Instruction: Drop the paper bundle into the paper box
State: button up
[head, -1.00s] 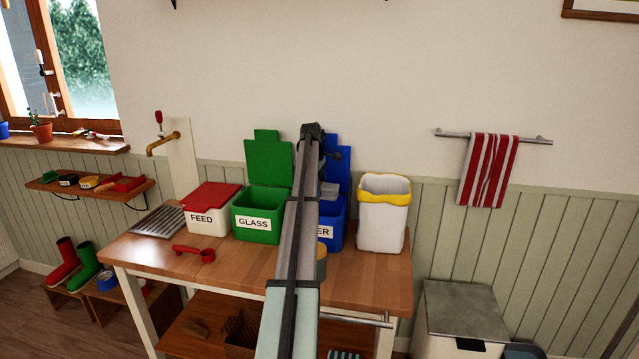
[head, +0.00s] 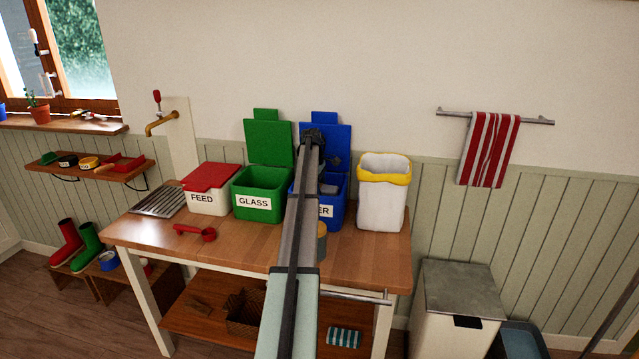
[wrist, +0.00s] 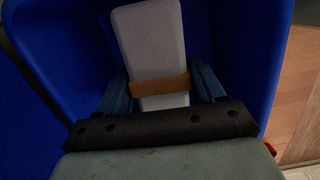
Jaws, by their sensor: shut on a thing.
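The paper box is the blue bin (head: 337,216) with its lid raised; its label is partly hidden by my arm, with "ER" showing. In the wrist view the blue walls (wrist: 225,50) surround my gripper. The paper bundle (wrist: 150,45) is a pale grey-white block with a brown band around it. My gripper (wrist: 163,88) is shut on the bundle, one finger on each side at the band. The bundle is within the bin's opening. In the head view a pale bit of it (head: 329,188) shows beside my arm, which hides most of my gripper.
A green GLASS bin (head: 262,185) with raised lid stands just left. A white bin with yellow rim (head: 382,200) stands right. A red-lidded FEED box (head: 207,190) and red scoop (head: 195,232) are farther left.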

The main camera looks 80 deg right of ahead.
jog(key=shift+f, duration=2.9)
jog(key=shift+f, duration=0.6)
jog(key=o, duration=1.3)
jog(key=shift+c, duration=0.2)
jog(key=shift+r, duration=0.1)
jog(key=r, duration=0.4)
jog(key=w+r, duration=0.1)
jog(key=r, duration=0.4)
jog(key=w+r, duration=0.1)
jog(key=r, duration=0.3)
jog(key=shift+r, duration=0.25)
